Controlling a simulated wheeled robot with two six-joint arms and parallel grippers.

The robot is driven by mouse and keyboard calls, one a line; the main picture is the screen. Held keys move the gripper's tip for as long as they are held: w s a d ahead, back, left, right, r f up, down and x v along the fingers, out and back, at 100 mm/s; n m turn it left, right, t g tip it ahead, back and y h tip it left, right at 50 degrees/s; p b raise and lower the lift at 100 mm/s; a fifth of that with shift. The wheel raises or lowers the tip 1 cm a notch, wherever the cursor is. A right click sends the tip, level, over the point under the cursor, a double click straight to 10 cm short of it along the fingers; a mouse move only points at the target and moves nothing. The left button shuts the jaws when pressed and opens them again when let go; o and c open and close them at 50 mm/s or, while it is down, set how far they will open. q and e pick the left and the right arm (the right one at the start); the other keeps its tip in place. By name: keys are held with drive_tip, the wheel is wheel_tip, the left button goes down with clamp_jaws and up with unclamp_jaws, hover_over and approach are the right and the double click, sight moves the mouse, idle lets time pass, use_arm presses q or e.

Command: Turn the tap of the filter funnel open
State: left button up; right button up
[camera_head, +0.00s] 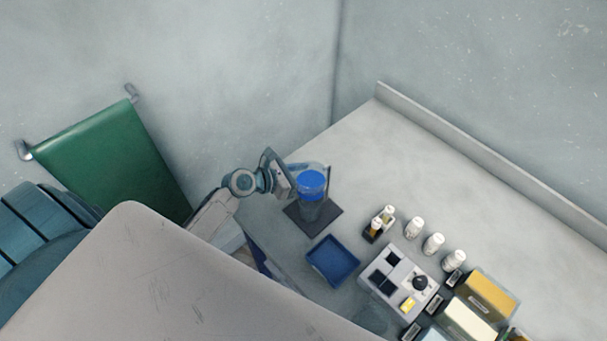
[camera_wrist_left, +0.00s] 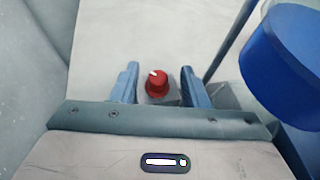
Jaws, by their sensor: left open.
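The filter funnel (camera_head: 312,184) has a blue top and stands over a dark square base (camera_head: 327,223) at the left end of the bench. In the left wrist view its blue part (camera_wrist_left: 290,65) fills the right side. The tap (camera_wrist_left: 157,83) is a red knob with a white mark, seen between the two blue fingers of my left gripper (camera_wrist_left: 159,85). The fingers are apart, with a gap on each side of the knob. In the head view my left gripper (camera_head: 293,180) is beside the funnel, on its left. My right gripper is not in view.
A blue tray (camera_head: 333,261) lies in front of the funnel. A grey device (camera_head: 401,276), small vials (camera_head: 379,222) and several white bottles (camera_head: 433,243) stand to the right, with boxes (camera_head: 486,297) beyond. A thin rod (camera_wrist_left: 226,42) rises near the tap. The bench's back is clear.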

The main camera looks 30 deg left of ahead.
use_arm(q)
drive_tip(key=shift+a, duration=0.1)
clamp_jaws()
